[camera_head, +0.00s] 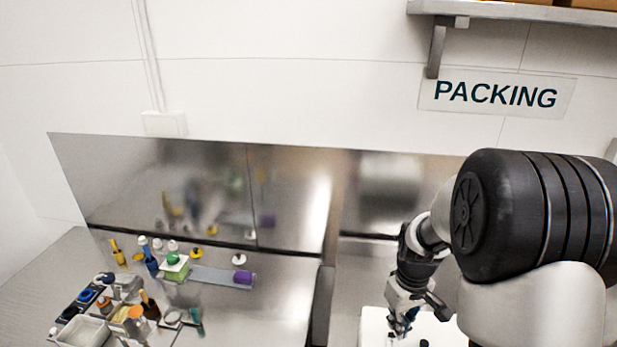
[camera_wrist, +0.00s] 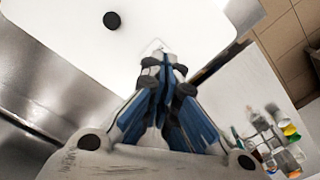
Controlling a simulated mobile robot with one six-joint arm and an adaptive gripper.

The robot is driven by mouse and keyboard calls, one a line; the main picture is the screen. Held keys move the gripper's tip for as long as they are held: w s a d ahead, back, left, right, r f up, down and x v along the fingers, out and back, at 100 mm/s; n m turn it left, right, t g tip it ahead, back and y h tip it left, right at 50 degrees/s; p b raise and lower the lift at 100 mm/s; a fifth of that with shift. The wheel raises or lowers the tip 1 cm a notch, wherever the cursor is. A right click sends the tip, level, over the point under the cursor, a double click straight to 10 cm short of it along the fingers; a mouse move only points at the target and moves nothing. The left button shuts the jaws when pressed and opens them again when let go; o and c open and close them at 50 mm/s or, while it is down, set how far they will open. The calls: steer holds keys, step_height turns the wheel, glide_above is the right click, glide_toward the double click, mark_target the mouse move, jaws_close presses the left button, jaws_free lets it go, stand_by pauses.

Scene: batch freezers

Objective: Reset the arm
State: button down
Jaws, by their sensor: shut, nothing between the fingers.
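My gripper (camera_head: 402,325) is at the lower right in the head view, at the end of my downward-reaching arm. In the wrist view its blue-padded fingers (camera_wrist: 164,62) come together with nothing between them. It hangs over or beside a white board (camera_head: 374,325); the height above it is hard to judge. The board also fills the top of the wrist view (camera_wrist: 190,22). My dark upper arm hides part of the right side in the head view.
A small black round thing (camera_wrist: 112,20) sits on the white board. At the left, a steel counter (camera_head: 275,310) holds bottles, a grey tray (camera_head: 85,330) and a purple item (camera_head: 243,277). A shelf (camera_head: 520,11) and PACKING sign (camera_head: 497,95) are on the wall.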

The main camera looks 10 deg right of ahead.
steer(key=s+a+r+m+t+b, duration=0.25)
steer(key=s+a+r+b, duration=0.35)
steer(key=s+a+r, duration=0.5)
steer(key=s+a+t+b, duration=0.1)
steer(key=s+t+b, duration=0.1)
steer(key=s, duration=0.6)
steer(key=shift+s+a, duration=0.15)
steer(key=shift+s, duration=0.2)
stand_by(0.5)
